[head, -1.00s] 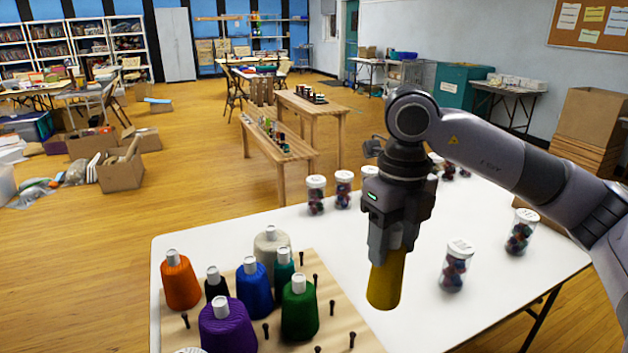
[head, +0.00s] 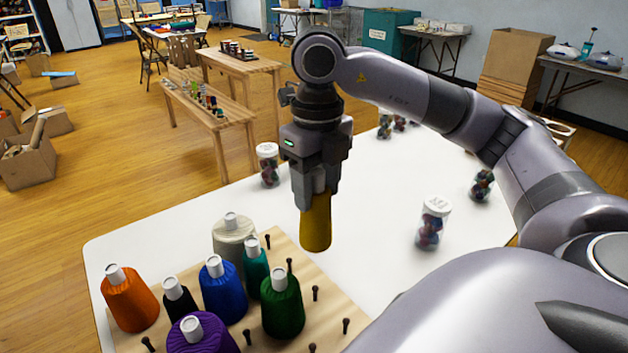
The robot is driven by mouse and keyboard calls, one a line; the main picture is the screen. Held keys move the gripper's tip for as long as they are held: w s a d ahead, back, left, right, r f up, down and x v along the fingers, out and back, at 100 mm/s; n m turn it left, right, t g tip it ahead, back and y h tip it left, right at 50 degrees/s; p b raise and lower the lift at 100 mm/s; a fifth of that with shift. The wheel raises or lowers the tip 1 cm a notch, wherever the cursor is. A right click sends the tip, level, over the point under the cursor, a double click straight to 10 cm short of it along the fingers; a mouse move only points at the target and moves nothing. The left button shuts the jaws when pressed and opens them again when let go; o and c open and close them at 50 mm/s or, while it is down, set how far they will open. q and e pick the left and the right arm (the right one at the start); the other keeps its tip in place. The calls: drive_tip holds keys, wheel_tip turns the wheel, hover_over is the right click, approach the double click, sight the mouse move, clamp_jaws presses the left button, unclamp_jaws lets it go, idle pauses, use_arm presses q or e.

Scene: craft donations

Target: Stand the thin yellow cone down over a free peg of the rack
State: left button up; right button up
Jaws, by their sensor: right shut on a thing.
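The thin yellow cone (head: 316,224) hangs upright from my right gripper (head: 314,192), which is shut on its upper part. The cone is above the white table, just beyond the right back part of the rack. The rack (head: 330,277) is a pale wooden board with dark pegs. Free pegs show at its right side, such as one peg (head: 315,293) and another peg (head: 346,326), and at its front left. Orange, black, blue, teal, green, purple and cream cones stand on the rack's left and middle. My left gripper is not in view.
Jars of coloured balls stand on the white table (head: 375,215): one jar (head: 268,165) behind the gripper, one jar (head: 432,224) to the right, others farther back. Wooden benches (head: 215,125) stand beyond the table. My right arm hides part of the table's right side.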

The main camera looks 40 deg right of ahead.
wheel_tip(320, 180, down, 11)
drive_tip(key=b, duration=0.8)
drive_tip(key=shift+w+f, duration=0.1)
drive_tip(key=shift+f, duration=0.1)
drive_tip(key=shift+f+b, duration=2.4)
drive_tip(key=shift+f, duration=0.6)
drive_tip(key=o, duration=1.4)
